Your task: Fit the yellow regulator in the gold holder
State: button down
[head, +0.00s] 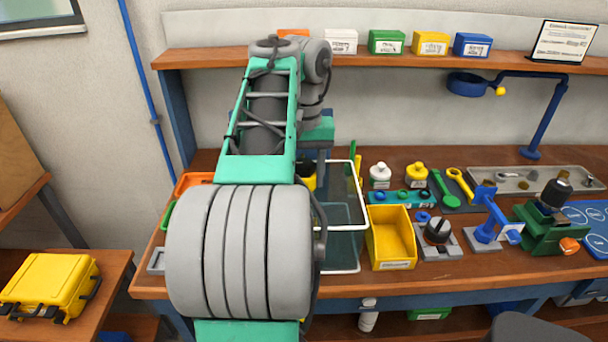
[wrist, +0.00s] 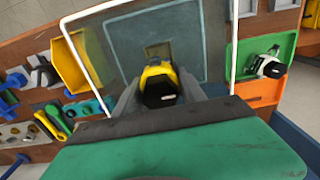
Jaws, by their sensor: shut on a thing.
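The yellow regulator (wrist: 158,84), yellow with a black end, is between the two grey fingers of my gripper (wrist: 160,92) in the wrist view. My gripper is shut on it. A yellow and black part of it (head: 308,181) shows beside my arm in the head view, where the arm hides most of the gripper.
A clear bin with a white rim (head: 364,196) surrounds the area below the gripper. A yellow bin (head: 390,238) stands to its right. A green tray (wrist: 284,48) holds a white and black part (wrist: 268,66). Bottles, wrenches and a green vise (head: 545,235) crowd the bench's right side.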

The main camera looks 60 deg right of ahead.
jog(key=shift+f+b, duration=4.45)
jog(key=shift+b, duration=0.15)
dwell(3.4)
